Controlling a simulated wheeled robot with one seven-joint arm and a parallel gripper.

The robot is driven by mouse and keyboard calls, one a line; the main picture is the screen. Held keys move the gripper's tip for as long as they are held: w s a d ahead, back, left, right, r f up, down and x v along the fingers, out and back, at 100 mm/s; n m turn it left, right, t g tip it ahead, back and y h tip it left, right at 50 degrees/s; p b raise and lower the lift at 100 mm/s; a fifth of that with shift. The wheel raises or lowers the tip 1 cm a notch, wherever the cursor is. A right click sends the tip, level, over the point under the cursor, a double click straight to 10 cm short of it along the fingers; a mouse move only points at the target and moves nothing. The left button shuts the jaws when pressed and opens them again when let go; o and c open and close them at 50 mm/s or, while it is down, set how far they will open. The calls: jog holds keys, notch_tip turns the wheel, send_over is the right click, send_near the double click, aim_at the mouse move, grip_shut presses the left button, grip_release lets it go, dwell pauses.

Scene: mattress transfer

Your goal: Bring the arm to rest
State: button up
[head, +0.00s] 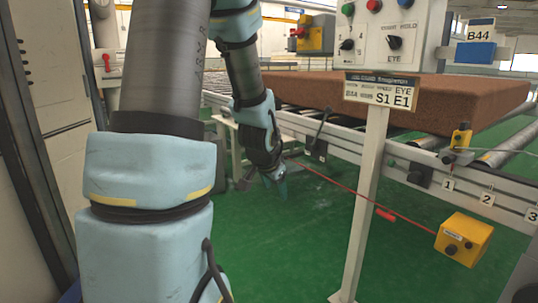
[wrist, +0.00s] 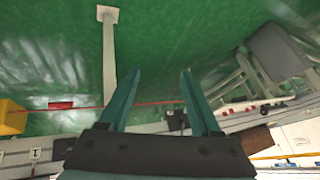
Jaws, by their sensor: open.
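My gripper (head: 279,187) hangs in front of the roller conveyor in the head view, pointing down toward the green floor. In the wrist view my gripper (wrist: 158,85) shows its two teal fingers spread apart, with nothing between them. My arm fills the left and middle of the head view, its upper links covered in light blue padding. The far end of the arm is bent down beside the conveyor frame.
A brown mattress (head: 430,98) lies on the roller conveyor (head: 420,160). A control panel (head: 385,35) stands on a white post (head: 364,205). A red cord (head: 345,188) runs to a yellow box (head: 463,239). The green floor (head: 300,250) below is open.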

jog(key=s+a+r+n+g+y+p, duration=0.15)
jog(key=s+a+n, duration=0.25)
jog(key=s, duration=0.4)
jog(key=s+a+n+g+y, duration=0.1)
jog(key=s+a+n+g, duration=0.3)
jog(key=s, duration=0.3)
notch_tip(320, 180, up, 22)
jog(key=p, duration=2.3)
jog(key=shift+a+r+t, duration=0.25)
jog(key=shift+a+t, duration=0.05)
jog(key=shift+t, duration=0.05)
jog(key=shift+o, duration=0.3)
jog(key=shift+h, duration=0.25)
